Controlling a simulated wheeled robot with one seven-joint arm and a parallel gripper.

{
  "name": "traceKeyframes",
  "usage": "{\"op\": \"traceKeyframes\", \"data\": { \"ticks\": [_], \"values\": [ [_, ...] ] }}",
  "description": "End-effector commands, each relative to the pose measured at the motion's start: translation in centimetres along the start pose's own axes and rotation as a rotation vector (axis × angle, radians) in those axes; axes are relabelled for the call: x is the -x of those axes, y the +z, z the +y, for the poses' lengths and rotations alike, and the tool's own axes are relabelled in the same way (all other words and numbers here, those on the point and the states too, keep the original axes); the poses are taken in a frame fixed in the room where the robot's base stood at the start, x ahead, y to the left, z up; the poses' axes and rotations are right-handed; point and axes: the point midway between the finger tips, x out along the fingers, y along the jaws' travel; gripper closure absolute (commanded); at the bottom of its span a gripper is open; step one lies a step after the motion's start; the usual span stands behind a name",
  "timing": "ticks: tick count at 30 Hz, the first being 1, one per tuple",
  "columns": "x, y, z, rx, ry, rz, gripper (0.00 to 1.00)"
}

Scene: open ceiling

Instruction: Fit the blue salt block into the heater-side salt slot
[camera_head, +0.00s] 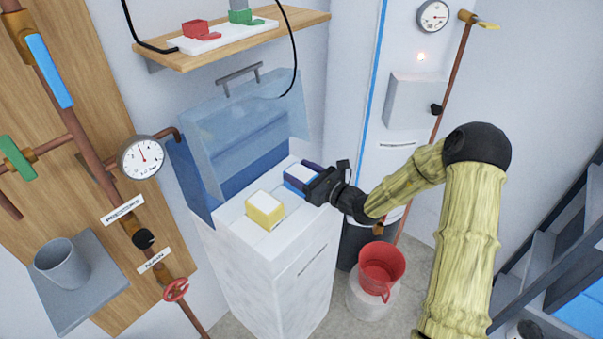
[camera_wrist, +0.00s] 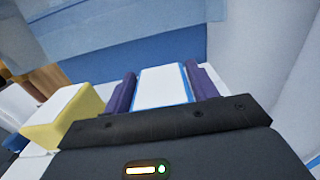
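The blue salt block (camera_head: 299,178), white on top with blue edges, is at the right end of the white cabinet's top. My gripper (camera_head: 303,176) reaches it from the right. In the wrist view the block (camera_wrist: 163,86) lies between my two purple fingers (camera_wrist: 162,88), which appear to press on its sides. A yellow block (camera_head: 265,209) with a white top sits on the same cabinet, left of the blue one; it also shows in the wrist view (camera_wrist: 62,120). The slot under the blue block is hidden, so I cannot tell whether the block is seated.
A translucent blue lid (camera_head: 245,125) stands raised behind the blocks. A wooden shelf (camera_head: 235,43) with red and green pieces hangs above. A gauge (camera_head: 141,157) and copper pipes are left. A red bucket (camera_head: 381,268) stands right of the cabinet (camera_head: 270,275).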

Motion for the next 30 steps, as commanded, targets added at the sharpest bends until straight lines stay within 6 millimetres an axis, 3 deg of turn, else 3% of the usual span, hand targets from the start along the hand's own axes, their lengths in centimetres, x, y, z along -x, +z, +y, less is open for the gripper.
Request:
{"op": "traceKeyframes", "data": {
  "ticks": [1, 3, 12, 17, 30],
  "values": [
    [0.0, 0.2, 0.0, 0.002, 0.0, -0.002, 0.32],
    [0.0, 0.1, 0.0, 0.001, 0.0, 0.0, 0.2],
    [0.2, -0.3, 0.0, -0.003, -0.001, 0.01, 0.2],
    [1.2, -0.3, -0.1, -0.002, -0.002, 0.009, 0.2],
    [9.3, -0.1, 0.0, -0.001, -0.002, 0.006, 0.2]
  ]
}}
